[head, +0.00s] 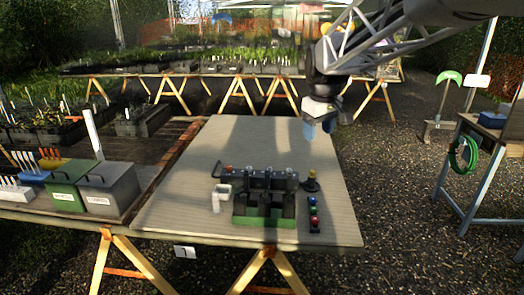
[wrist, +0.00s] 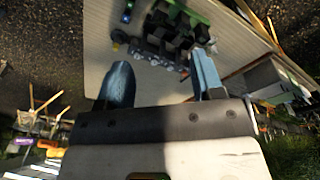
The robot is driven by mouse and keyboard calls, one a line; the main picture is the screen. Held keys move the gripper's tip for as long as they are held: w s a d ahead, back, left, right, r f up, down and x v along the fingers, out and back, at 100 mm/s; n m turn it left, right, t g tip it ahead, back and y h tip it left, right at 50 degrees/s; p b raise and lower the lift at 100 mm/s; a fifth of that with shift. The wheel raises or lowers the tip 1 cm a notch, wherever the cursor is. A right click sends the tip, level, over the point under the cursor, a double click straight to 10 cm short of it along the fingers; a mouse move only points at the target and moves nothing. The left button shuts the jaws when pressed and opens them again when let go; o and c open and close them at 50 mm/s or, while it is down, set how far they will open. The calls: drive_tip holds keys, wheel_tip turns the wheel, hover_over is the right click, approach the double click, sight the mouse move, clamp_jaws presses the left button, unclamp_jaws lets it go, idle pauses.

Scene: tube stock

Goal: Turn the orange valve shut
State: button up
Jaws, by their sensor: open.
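A dark pipe rail (head: 262,178) with several small fittings sits on the table board. A small orange piece (head: 229,168) shows near its left end and looks like the orange valve; it is too small to tell how its handle points. In the wrist view the rail (wrist: 160,58) lies beyond the fingers, and I cannot pick out the valve there. My gripper (head: 319,128) hangs above the board's back right, up and to the right of the rail and apart from it. Its two blue fingers (wrist: 162,72) are spread apart with nothing between them.
A green-based block with dark cups (head: 264,221) stands before the rail. A white holder (head: 217,195) is left of it. A yellow-topped post (head: 311,182) and a strip of coloured buttons (head: 314,214) are right. Labelled bins (head: 108,190) stand left. The board's back is clear.

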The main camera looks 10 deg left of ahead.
drive_tip(key=w+a+f+n, duration=0.15)
drive_tip(key=w+a, duration=0.25)
drive_tip(key=w, duration=0.4)
drive_tip(key=w+a+f+n, duration=0.1)
drive_tip(key=w+a+n, duration=0.1)
drive_tip(key=w+a, duration=0.35)
drive_tip(key=n+g, duration=0.2)
drive_tip(key=n, duration=0.7)
hover_over(229, 166)
wheel_tip(229, 166, down, 29)
drive_tip(key=shift+s, duration=0.1)
drive_tip(key=shift+a+f, duration=0.1)
drive_tip(key=shift+f, duration=0.1)
drive_tip(key=shift+f, duration=0.15)
drive_tip(key=shift+f, duration=3.75)
drive_tip(key=c, duration=0.9)
